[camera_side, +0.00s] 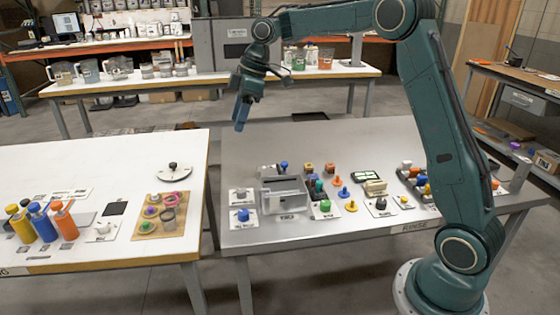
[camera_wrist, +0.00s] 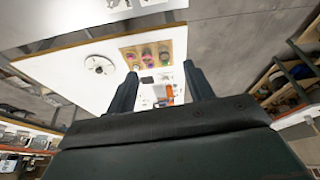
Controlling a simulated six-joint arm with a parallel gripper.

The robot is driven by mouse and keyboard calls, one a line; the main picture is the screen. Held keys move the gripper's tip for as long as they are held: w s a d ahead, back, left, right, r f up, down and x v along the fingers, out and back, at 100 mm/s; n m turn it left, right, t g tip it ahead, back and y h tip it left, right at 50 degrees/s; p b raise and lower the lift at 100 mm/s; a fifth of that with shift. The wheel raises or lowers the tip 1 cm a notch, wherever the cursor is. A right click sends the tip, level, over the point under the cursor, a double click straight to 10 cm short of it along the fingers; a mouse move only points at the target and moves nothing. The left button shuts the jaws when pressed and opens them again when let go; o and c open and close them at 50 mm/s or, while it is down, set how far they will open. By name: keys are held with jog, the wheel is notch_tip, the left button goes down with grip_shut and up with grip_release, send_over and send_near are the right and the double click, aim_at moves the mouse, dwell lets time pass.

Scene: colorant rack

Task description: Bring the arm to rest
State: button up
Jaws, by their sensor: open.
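My gripper (camera_side: 241,113) hangs from my raised teal arm in the side view. It is above the gap between the white table and the grey steel table, well clear of both tops. Its fingers point down. In the wrist view my gripper (camera_wrist: 160,70) shows two dark fingers spread apart. I see nothing held between them; the small orange thing seen between them (camera_wrist: 169,92) looks to be far beyond, on the white table.
The grey steel table (camera_side: 350,140) carries a grey holder (camera_side: 284,195) and several small coloured pieces. The white table (camera_side: 90,165) holds blue, yellow and orange bottles and a wooden board (camera_side: 147,228) with cups. The air around my gripper is free.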

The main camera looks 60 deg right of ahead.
jog(key=s+a+r+m+t+h, duration=0.1)
jog(key=s+a+r+m, duration=0.2)
jog(key=s, duration=0.5)
jog(key=s+a+r+m, duration=0.2)
jog(key=s+a+r, duration=0.15)
jog(key=s, duration=0.45)
jog(key=s+d+f+m+t+h, duration=0.1)
jog(key=s+f+m, duration=0.1)
jog(key=s, duration=0.7)
jog(key=s+f+m+t+h, duration=0.1)
jog(key=s+f+m, duration=0.1)
jog(key=s, duration=0.8)
jog(key=shift+d+f+m, duration=0.4)
jog(key=shift+f, duration=0.3)
